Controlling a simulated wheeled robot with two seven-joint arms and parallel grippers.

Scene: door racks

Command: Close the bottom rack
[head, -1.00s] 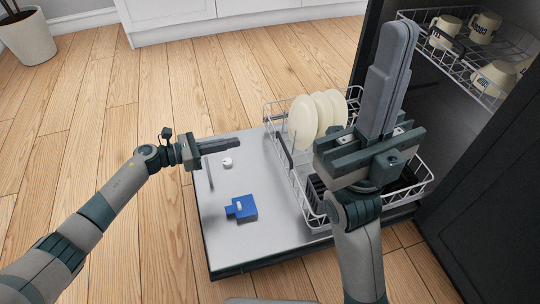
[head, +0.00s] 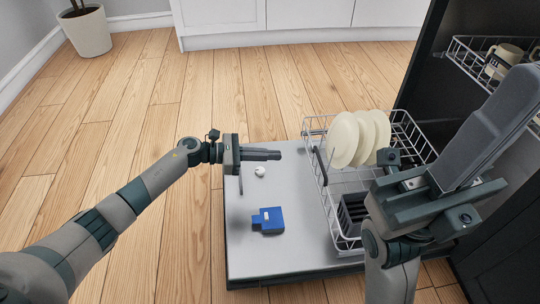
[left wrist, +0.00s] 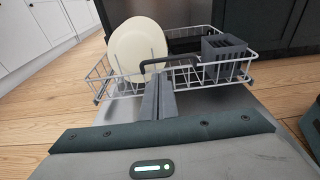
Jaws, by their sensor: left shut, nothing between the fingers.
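The bottom rack (head: 345,215) is a white wire basket, pulled out over the lowered dishwasher door (head: 285,255). It holds pale plates (head: 358,140) and a dark cutlery basket (head: 352,212). A dark handle (head: 319,166) is on its near side; it also shows in the left wrist view (left wrist: 180,59). My left gripper (head: 279,154) is shut and empty above the door, left of the handle and apart from it in the head view. In the left wrist view its fingers (left wrist: 157,90) point at the handle. My right gripper (head: 515,90) looks shut, raised, and hides part of the rack.
On the door lie a blue detergent-like block (head: 268,220) and a small white round piece (head: 260,171). An upper rack (head: 478,60) with mugs is at the right, inside the dark dishwasher. Wooden floor (head: 130,130) is clear to the left. A potted plant (head: 88,32) stands far off.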

